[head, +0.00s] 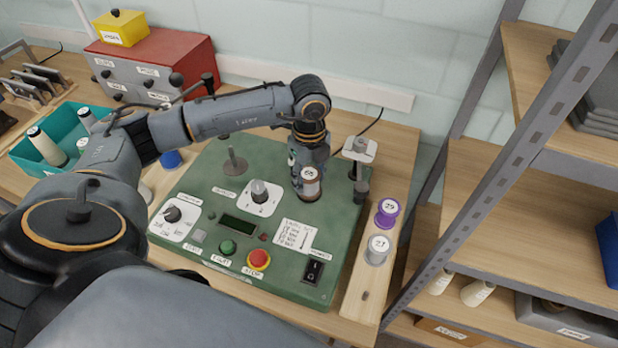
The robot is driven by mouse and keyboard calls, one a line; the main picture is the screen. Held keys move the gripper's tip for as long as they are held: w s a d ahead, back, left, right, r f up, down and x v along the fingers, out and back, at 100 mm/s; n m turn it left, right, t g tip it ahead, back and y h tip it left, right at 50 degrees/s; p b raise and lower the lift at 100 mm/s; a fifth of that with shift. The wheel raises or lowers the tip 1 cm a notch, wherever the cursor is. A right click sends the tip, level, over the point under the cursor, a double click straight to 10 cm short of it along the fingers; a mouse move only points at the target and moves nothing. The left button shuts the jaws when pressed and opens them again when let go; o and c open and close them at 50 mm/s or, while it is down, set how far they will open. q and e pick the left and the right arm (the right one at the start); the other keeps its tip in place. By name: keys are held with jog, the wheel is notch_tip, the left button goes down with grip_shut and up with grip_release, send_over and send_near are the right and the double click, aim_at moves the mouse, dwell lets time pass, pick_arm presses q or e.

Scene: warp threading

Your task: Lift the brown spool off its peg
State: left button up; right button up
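The brown spool (311,187) stands upright near the back right of the green machine panel (205,180), with a white numbered label on its top. Any peg under it is hidden. My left gripper (306,165) reaches down from above and behind, right at the spool. Its fingers are mostly hidden by the spool and the wrist, so I cannot tell whether they grip it. My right gripper is not in view.
A bare peg (235,160) stands left of the spool. Purple (387,212) and grey (377,250) spools sit at the right.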

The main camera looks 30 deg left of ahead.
aim_at(309, 173)
pick_arm(q)
jog(key=shift+c, duration=1.1)
jog(key=shift+r, duration=0.1)
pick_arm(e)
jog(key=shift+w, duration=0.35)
pick_arm(q)
jog(key=shift+r+p, duration=2.25)
jog(key=shift+r, duration=1.2)
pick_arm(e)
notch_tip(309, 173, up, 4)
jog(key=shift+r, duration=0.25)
